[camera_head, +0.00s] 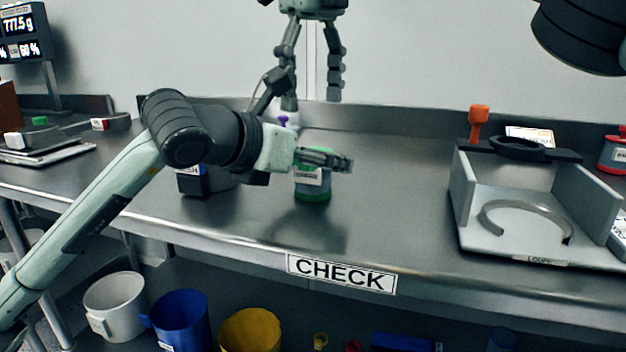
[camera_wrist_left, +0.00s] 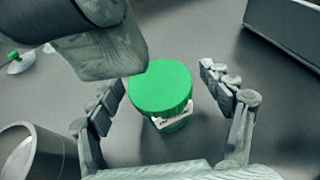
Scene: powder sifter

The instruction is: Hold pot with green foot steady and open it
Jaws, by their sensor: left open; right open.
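The pot with the green foot (camera_head: 313,196) stands upright on the metal bench, partly hidden behind my left gripper (camera_head: 338,161). In the left wrist view, its broad green lid (camera_wrist_left: 160,86) is on, with a white label below. My left gripper (camera_wrist_left: 160,78) is open, with one finger to each side of the pot and gaps visible between fingers and lid. My right gripper (camera_head: 312,85) hangs above and beyond the pot, fingers pointing down, open and empty.
A dark container (camera_head: 192,184) stands left of the pot, mostly behind my left arm. A grey loupe stand (camera_head: 484,227) is at the right; an orange-handled object (camera_head: 478,122) is behind it. The bench between pot and stand is clear. A CHECK sign (camera_head: 341,274) marks the front edge.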

